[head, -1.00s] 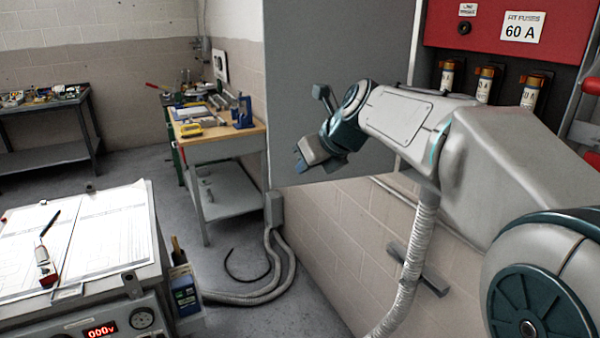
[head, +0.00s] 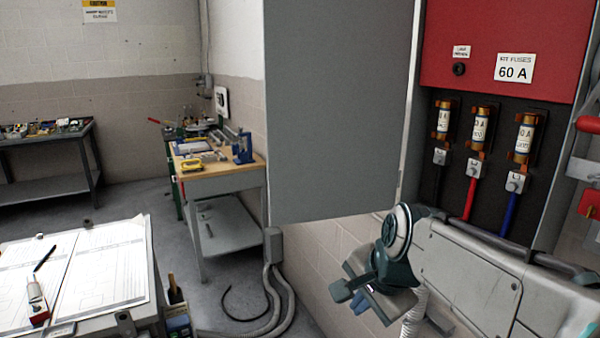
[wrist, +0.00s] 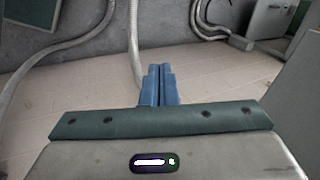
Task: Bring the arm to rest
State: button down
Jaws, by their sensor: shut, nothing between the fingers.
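My gripper (wrist: 159,84) shows in the wrist view with its two blue fingers together and nothing between them. In the head view my gripper (head: 362,303) is low, right of centre, below the open grey cabinet door (head: 335,110). My arm reaches in from the lower right, in front of the wall under the cabinet. The fingers appear apart from every object.
A red fuse panel (head: 485,50) with several fuses (head: 479,127) and coloured cables is at the upper right. A workbench (head: 215,180) with tools stands at the back. A test cart with papers (head: 100,275) is at lower left. Conduits (head: 275,290) run along the floor.

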jog(key=s+d+f+n+g+h, duration=0.1)
jog(key=s+d+f+n, duration=0.3)
jog(key=s+f+n, duration=0.4)
jog(key=s+n+h, duration=0.1)
jog(key=s+n, duration=0.1)
jog(key=n, duration=0.1)
jog(key=shift+s+d+g, duration=0.3)
jog(key=shift+d+g, duration=0.05)
jog(key=shift+g, duration=0.05)
dwell(0.4)
jog(key=shift+d, duration=0.1)
dwell(0.3)
